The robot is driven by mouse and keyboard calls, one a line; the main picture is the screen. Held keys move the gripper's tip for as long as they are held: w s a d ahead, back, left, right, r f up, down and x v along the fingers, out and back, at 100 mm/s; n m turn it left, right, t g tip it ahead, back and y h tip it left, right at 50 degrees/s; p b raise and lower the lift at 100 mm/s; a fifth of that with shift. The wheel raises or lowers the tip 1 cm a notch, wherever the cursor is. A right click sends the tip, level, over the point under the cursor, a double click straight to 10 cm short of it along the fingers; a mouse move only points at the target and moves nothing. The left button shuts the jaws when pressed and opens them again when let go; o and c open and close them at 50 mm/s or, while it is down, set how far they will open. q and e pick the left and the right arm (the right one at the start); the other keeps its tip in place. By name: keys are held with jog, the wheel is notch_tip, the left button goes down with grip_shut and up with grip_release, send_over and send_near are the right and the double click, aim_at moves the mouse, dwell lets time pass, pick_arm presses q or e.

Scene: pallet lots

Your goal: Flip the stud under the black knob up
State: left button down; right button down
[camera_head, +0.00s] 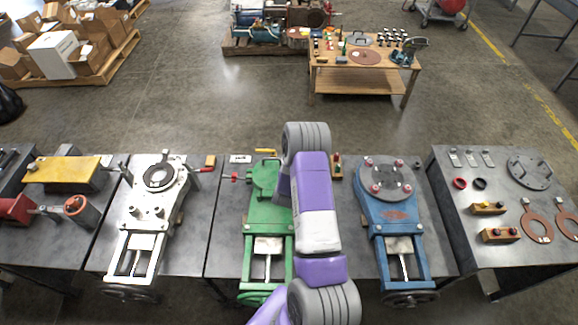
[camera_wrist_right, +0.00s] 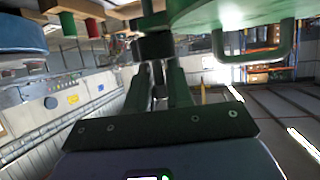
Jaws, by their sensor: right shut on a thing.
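In the right wrist view, my right gripper (camera_wrist_right: 156,68) has its two dark fingers closed around a short black knob (camera_wrist_right: 153,46) beside a green plate. A dark green post stands directly above the knob in the picture. A narrow grey piece shows between the fingers; I cannot tell whether it is the stud. In the head view, my right arm reaches over the green machine (camera_head: 265,214) on the middle table. That arm hides the machine's right side, the black knob and my right gripper there. My left gripper is not in view.
A green loop handle (camera_wrist_right: 262,58) is close to the right of the fingers in the wrist view. A white machine (camera_head: 152,197) stands left of the green one, and a blue machine (camera_head: 392,208) right. A yellow handle (camera_head: 265,151) lies behind the green machine.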

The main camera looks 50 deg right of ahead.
jog(key=shift+s+a+f, duration=0.1)
jog(key=shift+a+f, duration=0.15)
jog(key=shift+f, duration=0.1)
jog(key=c, duration=1.1)
grip_release()
jog(key=shift+r, duration=0.1)
jog(key=p+v, duration=0.1)
jog(key=v, duration=0.6)
jog(key=shift+r, duration=0.2)
jog(key=shift+s+a, duration=0.1)
